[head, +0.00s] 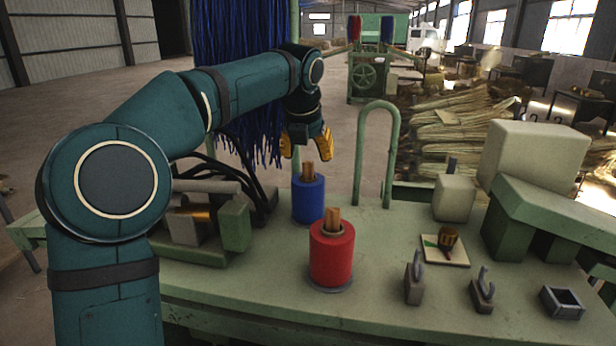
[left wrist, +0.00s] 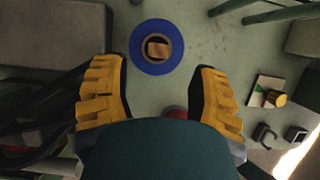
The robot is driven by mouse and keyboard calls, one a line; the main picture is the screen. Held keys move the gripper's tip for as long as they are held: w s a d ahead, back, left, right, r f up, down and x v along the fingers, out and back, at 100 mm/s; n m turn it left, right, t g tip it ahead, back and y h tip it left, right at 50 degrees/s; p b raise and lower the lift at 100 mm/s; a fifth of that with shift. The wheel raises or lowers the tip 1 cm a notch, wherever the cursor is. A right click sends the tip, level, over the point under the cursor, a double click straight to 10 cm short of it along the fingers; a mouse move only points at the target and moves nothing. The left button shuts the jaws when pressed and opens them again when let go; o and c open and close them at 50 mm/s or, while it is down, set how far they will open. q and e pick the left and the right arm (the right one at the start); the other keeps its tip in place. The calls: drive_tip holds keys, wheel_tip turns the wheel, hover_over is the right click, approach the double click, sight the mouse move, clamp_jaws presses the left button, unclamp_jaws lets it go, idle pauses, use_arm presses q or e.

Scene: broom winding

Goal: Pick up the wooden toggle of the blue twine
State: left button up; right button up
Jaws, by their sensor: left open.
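The blue twine spool (head: 308,201) stands upright on the green bench. Its wooden toggle (head: 308,171) sticks up from the top centre. In the left wrist view the toggle (left wrist: 158,48) shows inside the blue ring of twine (left wrist: 146,66). My left gripper (head: 306,150) has yellow fingers, spread apart and empty, pointing down just above the toggle. In the left wrist view the spool lies ahead of the open fingers (left wrist: 163,92), not between their tips. My right gripper is not in view.
A red twine spool (head: 332,252) with its own wooden toggle stands close in front. A green hoop (head: 392,155) rises to the right. A clamp-like block (head: 235,226) and black cables lie left. Small hooks (head: 414,277) and grey blocks stand at right.

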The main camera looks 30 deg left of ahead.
sight(308, 163)
use_arm(q)
drive_tip(key=x, duration=0.5)
drive_tip(key=shift+w+a, duration=0.2)
drive_tip(key=shift+a, duration=0.05)
drive_tip(key=shift+r, duration=0.1)
drive_tip(key=c, duration=1)
